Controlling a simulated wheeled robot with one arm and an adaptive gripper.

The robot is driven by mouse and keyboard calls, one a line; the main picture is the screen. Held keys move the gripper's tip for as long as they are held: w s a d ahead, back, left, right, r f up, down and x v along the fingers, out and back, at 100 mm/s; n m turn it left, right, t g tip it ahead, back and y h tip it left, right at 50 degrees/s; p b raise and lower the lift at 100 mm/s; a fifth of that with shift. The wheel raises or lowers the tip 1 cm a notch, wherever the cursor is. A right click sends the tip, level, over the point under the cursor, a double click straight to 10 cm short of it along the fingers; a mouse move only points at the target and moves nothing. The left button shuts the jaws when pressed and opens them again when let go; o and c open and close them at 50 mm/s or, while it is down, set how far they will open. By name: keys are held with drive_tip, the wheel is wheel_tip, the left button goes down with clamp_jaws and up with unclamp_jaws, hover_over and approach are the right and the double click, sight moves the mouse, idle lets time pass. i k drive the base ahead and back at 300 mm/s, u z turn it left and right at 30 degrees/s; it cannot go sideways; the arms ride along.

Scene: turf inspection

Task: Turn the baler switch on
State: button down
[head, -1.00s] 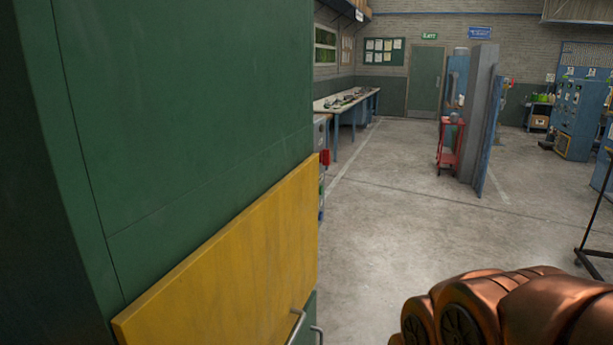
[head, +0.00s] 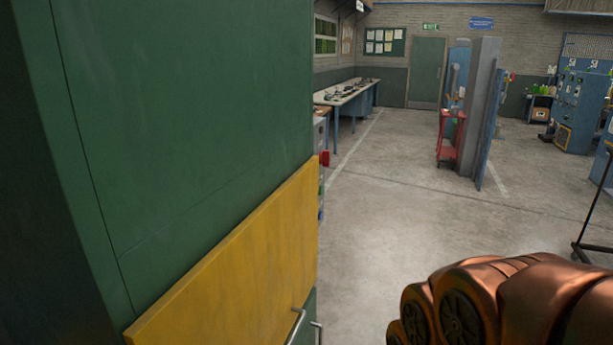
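No baler switch can be made out in the head view. A large green cabinet or machine (head: 200,110) with a yellow panel (head: 235,270) fills the left side, very close. Two metal handles (head: 297,325) show at the panel's lower right. Whether this is the baler, I cannot tell. My copper-coloured arm (head: 510,305) shows at the lower right. My gripper is outside the picture.
Clear concrete floor (head: 385,225) lies ahead. A long workbench (head: 345,95) stands along the left wall. A red cart (head: 450,140) and a grey upright panel (head: 480,110) stand mid-right. Blue control cabinets (head: 578,110) and a dark stand (head: 593,200) are at right.

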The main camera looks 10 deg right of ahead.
sight(324, 156)
drive_tip(key=z, duration=0.05)
drive_tip(key=k, duration=0.5)
drive_tip(key=z, duration=1.8)
drive_tip(key=i, duration=1.05)
drive_tip(key=u, duration=2.35)
